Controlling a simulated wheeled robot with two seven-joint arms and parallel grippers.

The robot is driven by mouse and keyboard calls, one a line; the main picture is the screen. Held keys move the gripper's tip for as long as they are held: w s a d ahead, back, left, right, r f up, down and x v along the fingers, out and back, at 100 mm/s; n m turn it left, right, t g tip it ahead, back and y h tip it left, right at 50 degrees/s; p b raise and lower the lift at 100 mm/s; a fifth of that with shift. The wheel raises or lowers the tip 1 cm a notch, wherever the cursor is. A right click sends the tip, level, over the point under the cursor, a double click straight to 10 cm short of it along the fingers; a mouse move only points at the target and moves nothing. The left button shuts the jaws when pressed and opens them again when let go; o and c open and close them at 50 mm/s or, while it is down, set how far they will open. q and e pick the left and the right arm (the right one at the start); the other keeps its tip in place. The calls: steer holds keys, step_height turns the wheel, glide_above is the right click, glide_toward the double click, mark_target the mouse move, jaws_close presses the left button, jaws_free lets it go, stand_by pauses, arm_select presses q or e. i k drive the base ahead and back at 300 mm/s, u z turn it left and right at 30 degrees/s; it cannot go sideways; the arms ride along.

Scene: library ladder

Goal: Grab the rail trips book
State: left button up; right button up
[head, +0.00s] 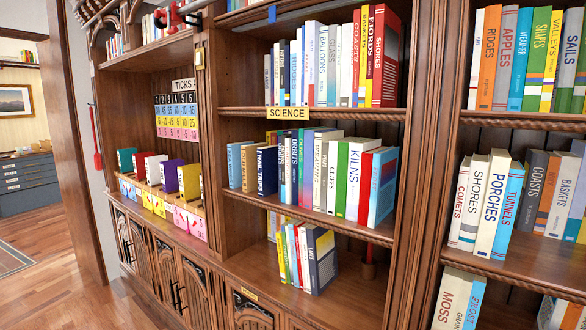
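The rail trips book (267,171) has a dark navy cover and its title in white letters on the spine. It stands upright on the middle shelf of the central bookcase, at the left part of the row. A yellow-brown book (249,168) stands just left of it, and dark blue books (288,165) stand close on its right. Its spine faces out and nothing covers it. Neither of my grippers shows in the head view.
A wooden upright (415,150) divides the bays. Red-and-black hardware (174,16) sits high at left. The lower shelf (355,290) has bare room at its front.

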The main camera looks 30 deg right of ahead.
mark_target(266, 156)
steer(key=z, duration=0.65)
steer(key=i, duration=0.7)
steer(key=z, duration=0.8)
